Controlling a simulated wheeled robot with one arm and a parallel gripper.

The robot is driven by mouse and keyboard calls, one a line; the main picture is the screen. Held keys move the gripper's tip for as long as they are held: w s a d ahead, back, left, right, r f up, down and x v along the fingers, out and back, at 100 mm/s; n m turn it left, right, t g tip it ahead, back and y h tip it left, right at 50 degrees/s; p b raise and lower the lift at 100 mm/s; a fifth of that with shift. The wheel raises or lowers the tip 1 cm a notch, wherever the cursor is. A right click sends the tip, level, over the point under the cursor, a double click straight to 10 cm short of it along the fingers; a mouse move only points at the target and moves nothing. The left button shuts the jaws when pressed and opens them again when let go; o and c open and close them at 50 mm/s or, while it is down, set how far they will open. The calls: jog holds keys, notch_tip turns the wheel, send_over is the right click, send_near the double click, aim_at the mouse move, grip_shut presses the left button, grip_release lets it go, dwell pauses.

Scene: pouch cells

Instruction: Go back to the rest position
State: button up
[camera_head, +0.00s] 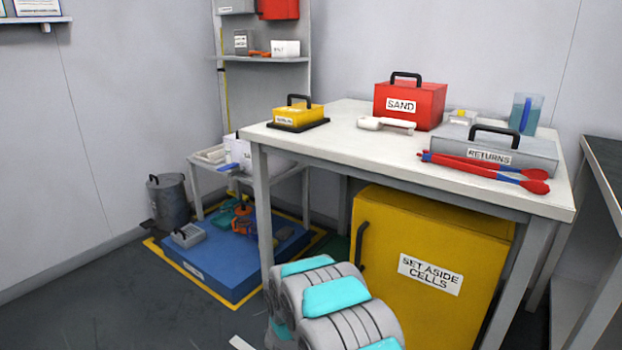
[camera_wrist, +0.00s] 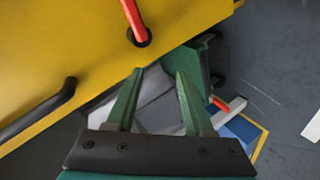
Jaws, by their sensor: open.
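My gripper (camera_wrist: 159,73) shows in the wrist view with its two green fingers apart and nothing visible between the tips. It is open. The yellow cabinet (camera_wrist: 60,60) fills the upper left of that view, close to the left finger, and I cannot tell the gap. In the head view my arm, grey with cyan pads, rises at the bottom in front of the yellow cabinet (camera_head: 430,230) marked "SET ASIDE CELLS". My gripper is not visible there.
The white table (camera_head: 345,140) above the cabinet holds a red SAND box (camera_head: 425,105), a grey RETURNS case (camera_head: 515,155), red-and-blue tongs (camera_head: 480,170) and a yellow box (camera_head: 299,115). A blue platform (camera_head: 210,275) stands left. A green object (camera_wrist: 200,55) lies beyond the fingers. Dark floor is free at front left.

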jog(key=s+a+r+m+g+y, duration=0.1)
jog(key=s+a+r+g+y, duration=0.15)
jog(key=s+r+y, duration=0.35)
jog(key=s+a+r+m+g+y, duration=0.1)
jog(key=s+a+r+g+y, duration=0.2)
jog(key=r, duration=0.5)
jog(key=s+d+r+m+g+h, duration=0.1)
jog(key=s+d+r, duration=0.3)
jog(key=s, duration=1)
jog(key=s+d+r+m+g+h, duration=0.1)
jog(key=s+d+r+g, duration=0.3)
jog(key=s, duration=0.9)
jog(key=s+d+r+m+g+h, duration=0.1)
jog(key=s+d+r+m+g, duration=0.1)
jog(key=s, duration=1.2)
notch_tip(320, 180, up, 3)
jog(key=d+g, duration=0.1)
jog(key=d, duration=0.1)
jog(key=shift+s+d+f+m+p, duration=0.2)
jog(key=shift+s+d+m+p, duration=0.1)
jog(key=shift+s+p, duration=0.1)
jog(key=shift+w, duration=0.1)
